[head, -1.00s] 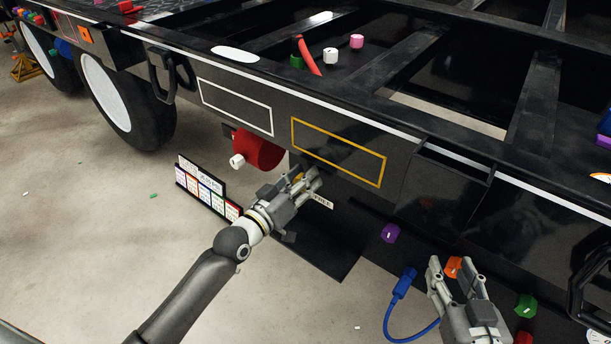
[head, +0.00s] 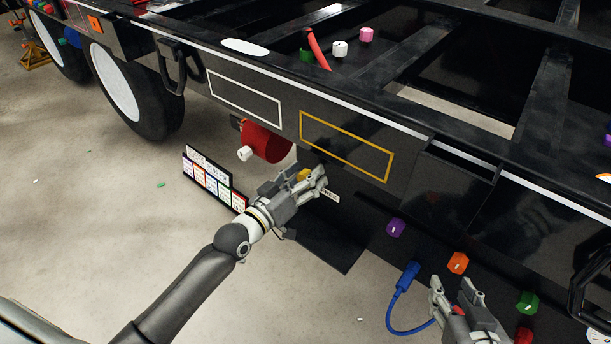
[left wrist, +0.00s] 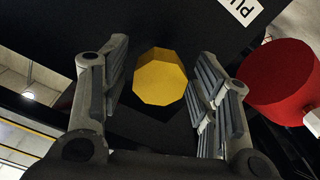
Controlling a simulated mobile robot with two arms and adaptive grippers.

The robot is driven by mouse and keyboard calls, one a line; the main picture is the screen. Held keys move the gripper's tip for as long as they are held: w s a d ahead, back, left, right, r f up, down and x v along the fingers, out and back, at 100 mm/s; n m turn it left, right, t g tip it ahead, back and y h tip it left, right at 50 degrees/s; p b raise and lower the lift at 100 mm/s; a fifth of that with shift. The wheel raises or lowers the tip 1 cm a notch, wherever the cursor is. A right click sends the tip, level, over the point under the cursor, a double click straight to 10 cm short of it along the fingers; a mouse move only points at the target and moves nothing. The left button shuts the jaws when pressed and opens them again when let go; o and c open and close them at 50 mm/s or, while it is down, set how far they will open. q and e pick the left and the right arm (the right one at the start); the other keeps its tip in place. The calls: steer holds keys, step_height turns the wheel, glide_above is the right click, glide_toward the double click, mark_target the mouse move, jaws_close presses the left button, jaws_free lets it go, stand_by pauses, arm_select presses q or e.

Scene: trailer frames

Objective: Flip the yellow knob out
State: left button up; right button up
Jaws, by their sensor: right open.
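The yellow knob (left wrist: 160,77) is an eight-sided yellow piece on a dark panel in the left wrist view. It sits between the two open fingers of my left gripper (left wrist: 164,92), with a gap on each side. In the head view a bit of the yellow knob (head: 304,175) shows, mostly hidden by my left gripper (head: 308,182), which is under the trailer's side panel. My right gripper (head: 452,292) is open and empty at the lower right, below the orange knob.
A red cylinder with a white knob (head: 266,143) is close by my left gripper. Purple (head: 396,228), orange (head: 457,263) and green (head: 527,302) knobs line the lower panel. A blue cable (head: 401,289) hangs near my right gripper.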

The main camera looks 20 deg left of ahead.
arm_select(q)
steer(key=v, duration=1.2)
stand_by(0.5)
